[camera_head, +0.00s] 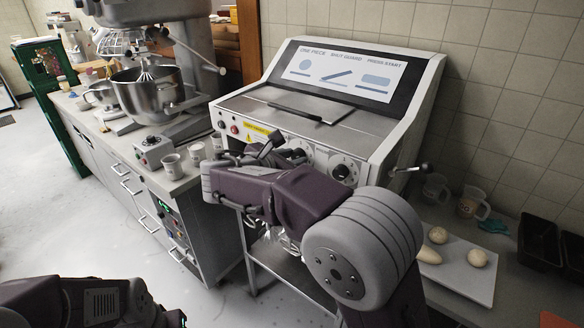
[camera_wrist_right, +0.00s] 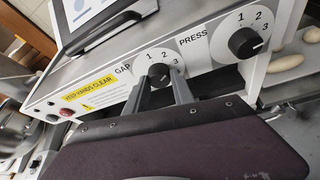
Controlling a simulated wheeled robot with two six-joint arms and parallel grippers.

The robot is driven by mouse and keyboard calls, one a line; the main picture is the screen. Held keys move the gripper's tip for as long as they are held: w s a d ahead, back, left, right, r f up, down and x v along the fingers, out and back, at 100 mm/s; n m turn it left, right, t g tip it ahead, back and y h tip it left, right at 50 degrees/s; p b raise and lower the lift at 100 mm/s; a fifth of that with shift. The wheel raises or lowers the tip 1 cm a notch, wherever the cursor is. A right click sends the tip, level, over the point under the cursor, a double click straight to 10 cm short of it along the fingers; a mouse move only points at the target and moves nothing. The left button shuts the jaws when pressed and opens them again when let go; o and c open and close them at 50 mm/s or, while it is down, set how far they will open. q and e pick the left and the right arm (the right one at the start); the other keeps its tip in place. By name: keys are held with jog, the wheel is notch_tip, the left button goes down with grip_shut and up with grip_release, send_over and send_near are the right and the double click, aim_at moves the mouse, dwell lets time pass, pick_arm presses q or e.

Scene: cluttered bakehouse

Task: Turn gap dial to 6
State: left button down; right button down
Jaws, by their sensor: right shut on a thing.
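The gap dial (camera_wrist_right: 159,72) is a round black knob on a white disc on the machine's front panel, beside the word GAP. Its numbers 1, 2 and 3 show in the right wrist view; the lower part of the disc is hidden. My right gripper (camera_wrist_right: 160,84) has its two grey fingers on either side of this knob and is shut on it. I cannot tell which number the knob points to. In the head view my right gripper (camera_head: 280,148) is at the panel and largely covers the gap dial. My left arm shows at the bottom left; its fingers do not show.
The press dial (camera_head: 343,171) sits just right of the gap dial, and it also shows in the right wrist view (camera_wrist_right: 245,42). Cups (camera_head: 172,166) and a mixer (camera_head: 150,88) stand on the left counter; a tray (camera_head: 465,273) lies at right.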

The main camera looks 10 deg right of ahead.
jog(key=shift+f+m+t+h+b, duration=0.2)
jog(key=shift+m+t+h+b, duration=0.8)
jog(key=shift+m+b, duration=4.3)
jog(key=shift+f+m+t+h+b, duration=0.2)
jog(key=shift+m+t+h+b, duration=0.75)
jog(key=shift+m+b, duration=4.4)
jog(key=shift+f+m+t+h+b, duration=0.2)
jog(key=shift+m+t+h+b, duration=0.8)
jog(key=shift+m+b, duration=4.3)
jog(key=n+b, duration=0.4)
jog(key=c, duration=1.1)
grip_release()
jog(key=shift+b, duration=0.3)
